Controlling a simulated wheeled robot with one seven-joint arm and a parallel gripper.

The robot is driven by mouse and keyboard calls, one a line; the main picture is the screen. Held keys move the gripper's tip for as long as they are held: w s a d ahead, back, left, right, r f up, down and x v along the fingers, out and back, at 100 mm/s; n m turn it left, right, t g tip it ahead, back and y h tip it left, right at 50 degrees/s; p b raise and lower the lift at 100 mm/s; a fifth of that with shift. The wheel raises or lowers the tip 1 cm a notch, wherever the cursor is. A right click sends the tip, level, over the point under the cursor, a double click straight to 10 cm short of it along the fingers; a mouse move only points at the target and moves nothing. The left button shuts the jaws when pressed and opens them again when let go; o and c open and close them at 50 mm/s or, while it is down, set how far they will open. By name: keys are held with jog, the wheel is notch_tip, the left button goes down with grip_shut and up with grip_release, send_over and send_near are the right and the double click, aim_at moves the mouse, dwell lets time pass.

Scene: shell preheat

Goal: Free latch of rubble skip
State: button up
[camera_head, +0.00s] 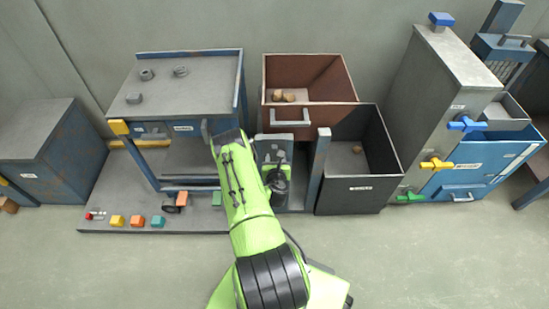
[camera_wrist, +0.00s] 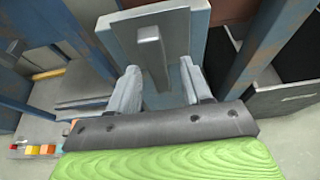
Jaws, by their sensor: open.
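A rust-brown open skip (camera_head: 310,79) with a few lumps of rubble (camera_head: 284,96) and a pale front handle (camera_head: 290,117) sits at the back centre. Below its front is a grey upright plate (camera_head: 273,150). In the wrist view, a similar grey plate (camera_wrist: 188,32) with a raised bar (camera_wrist: 151,50) fills the space ahead. I cannot tell for sure that this bar is the latch. My gripper (camera_wrist: 160,70) is open, its fingers on either side of the bar's lower end, apparently not touching it. In the head view my arm hides part of this area.
A dark open bin (camera_head: 352,195) with one lump stands right of the skip. A blue-framed bench (camera_head: 190,68) stands left, with coloured blocks (camera_head: 137,221) on its base. A grey cabinet (camera_head: 440,85) with coloured valve handles stands right. The front floor is clear.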

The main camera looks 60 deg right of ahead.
aim_at(275, 155)
jog(key=shift+w+d, duration=0.3)
jog(key=shift+w, duration=0.1)
jog(key=shift+x, duration=1.55)
grip_shut()
